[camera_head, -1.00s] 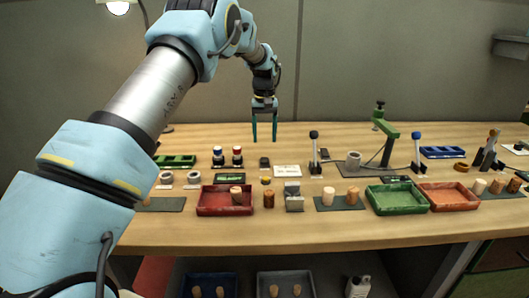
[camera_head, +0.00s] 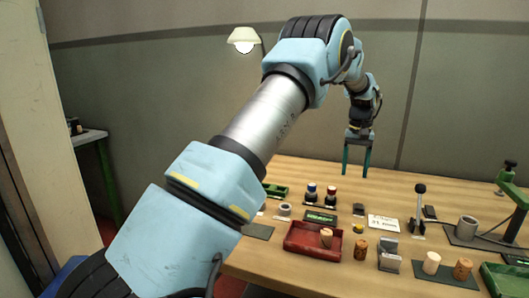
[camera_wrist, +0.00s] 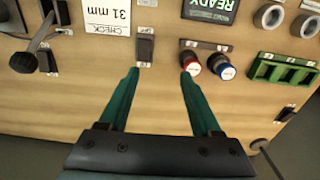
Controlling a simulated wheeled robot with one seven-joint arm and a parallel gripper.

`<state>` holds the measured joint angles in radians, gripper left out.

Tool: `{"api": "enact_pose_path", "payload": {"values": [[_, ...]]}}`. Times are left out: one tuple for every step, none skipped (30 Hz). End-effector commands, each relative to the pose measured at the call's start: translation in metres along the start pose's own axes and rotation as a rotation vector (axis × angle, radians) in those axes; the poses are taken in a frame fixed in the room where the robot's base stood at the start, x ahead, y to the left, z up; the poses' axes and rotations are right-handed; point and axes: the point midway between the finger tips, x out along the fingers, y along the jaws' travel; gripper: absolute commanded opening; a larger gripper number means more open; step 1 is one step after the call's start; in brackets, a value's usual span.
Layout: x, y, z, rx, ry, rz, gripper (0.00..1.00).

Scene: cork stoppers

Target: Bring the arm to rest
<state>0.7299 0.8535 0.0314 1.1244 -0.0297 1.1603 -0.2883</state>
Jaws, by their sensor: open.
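My gripper (camera_head: 357,160) hangs fingers down above the back part of the wooden bench (camera_head: 300,172) in the head view. Its two green fingers are apart with nothing between them. In the wrist view my gripper (camera_wrist: 160,75) is open over bare wood, with a small dark block (camera_wrist: 145,48) beyond the left fingertip and a red-topped button (camera_wrist: 190,63) by the right one. My blue and silver arm crosses the middle of the head view.
A red tray (camera_head: 300,249) holds a cork (camera_head: 326,237). Corks stand nearby (camera_head: 361,249) and on a dark mat (camera_head: 431,262). A lever (camera_head: 419,205) and a green stand (camera_head: 510,205) are at right. A lamp (camera_head: 243,38) hangs behind. The bench's back edge looks clear.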

Motion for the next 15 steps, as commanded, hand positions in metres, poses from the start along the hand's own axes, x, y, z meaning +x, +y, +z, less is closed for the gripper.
{"api": "enact_pose_path", "payload": {"values": [[-0.006, -0.026, 0.005, -0.023, 0.006, 0.001, 0.65], [-0.009, -0.041, 0.010, -0.034, 0.010, 0.003, 0.65], [-0.011, -0.062, 0.018, -0.051, 0.016, 0.004, 0.65], [-0.013, -0.079, 0.025, -0.064, 0.021, 0.006, 0.65], [-0.015, -0.095, 0.033, -0.076, 0.027, 0.007, 0.65], [-0.017, -0.116, 0.045, -0.093, 0.034, 0.008, 0.65], [-0.018, -0.131, 0.055, -0.103, 0.039, 0.009, 0.65], [-0.019, -0.145, 0.065, -0.116, 0.045, 0.009, 0.65], [-0.020, -0.163, 0.081, -0.131, 0.052, 0.009, 0.65], [-0.021, -0.177, 0.093, -0.142, 0.058, 0.009, 0.65], [-0.021, -0.189, 0.106, -0.154, 0.063, 0.009, 0.65], [-0.021, -0.205, 0.124, -0.169, 0.072, 0.008, 0.65], [-0.021, -0.216, 0.139, -0.180, 0.077, 0.007, 0.65], [-0.020, -0.227, 0.154, -0.192, 0.081, 0.006, 0.65], [-0.019, -0.240, 0.175, -0.206, 0.089, 0.004, 0.65]]}}
